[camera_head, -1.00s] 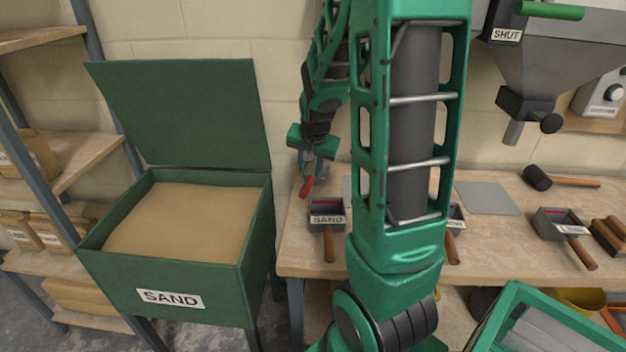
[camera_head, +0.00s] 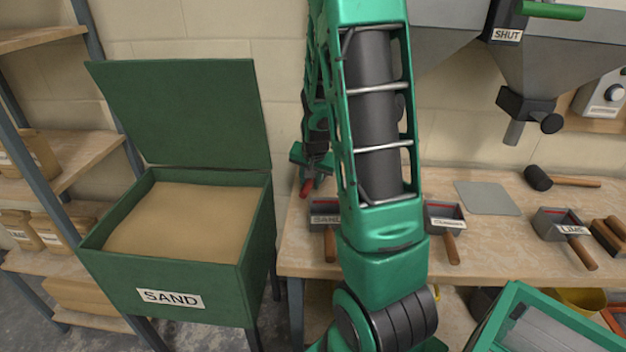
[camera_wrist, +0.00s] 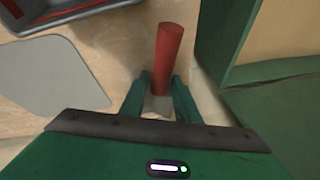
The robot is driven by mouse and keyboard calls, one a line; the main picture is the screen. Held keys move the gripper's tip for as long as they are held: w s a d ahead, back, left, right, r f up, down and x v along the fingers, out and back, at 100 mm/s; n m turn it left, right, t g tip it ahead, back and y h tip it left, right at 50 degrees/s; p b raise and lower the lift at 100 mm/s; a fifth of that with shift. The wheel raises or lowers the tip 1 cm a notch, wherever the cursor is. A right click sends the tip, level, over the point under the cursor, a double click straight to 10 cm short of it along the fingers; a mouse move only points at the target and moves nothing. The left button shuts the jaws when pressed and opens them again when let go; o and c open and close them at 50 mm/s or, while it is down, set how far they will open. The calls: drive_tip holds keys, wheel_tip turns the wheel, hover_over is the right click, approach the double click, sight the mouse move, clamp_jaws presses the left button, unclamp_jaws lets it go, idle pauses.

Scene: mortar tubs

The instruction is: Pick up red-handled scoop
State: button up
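The red-handled scoop (camera_wrist: 168,50) shows in the wrist view as a red cylindrical handle pointing away from my gripper. A pale part lies below it between the fingers, and the rest of the scoop is hidden. In the head view the red handle (camera_head: 306,187) is at the bench's left end, just under my gripper (camera_head: 314,168). In the wrist view my gripper (camera_wrist: 161,82) is open, with one finger on each side of the handle's near end. I cannot tell whether either finger touches it.
A green sand bin (camera_head: 255,235) with a raised lid stands left of the bench (camera_head: 500,250). A grey scoop labelled SAND (camera_head: 323,215) is close to my gripper, partly behind my arm. A flat grey plate (camera_head: 487,198) and a mallet (camera_head: 538,178) lie farther right.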

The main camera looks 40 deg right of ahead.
drive_tip(key=shift+c, duration=0.6)
clamp_jaws()
drive_tip(key=shift+w+r, duration=0.1)
drive_tip(key=shift+r, duration=0.4)
drive_tip(key=r, duration=0.3)
drive_tip(key=shift+a+r, duration=0.35)
drive_tip(key=a+r, duration=0.6)
drive_tip(key=a, duration=0.5)
drive_tip(key=shift+s+r, duration=0.2)
drive_tip(key=shift+s, duration=0.05)
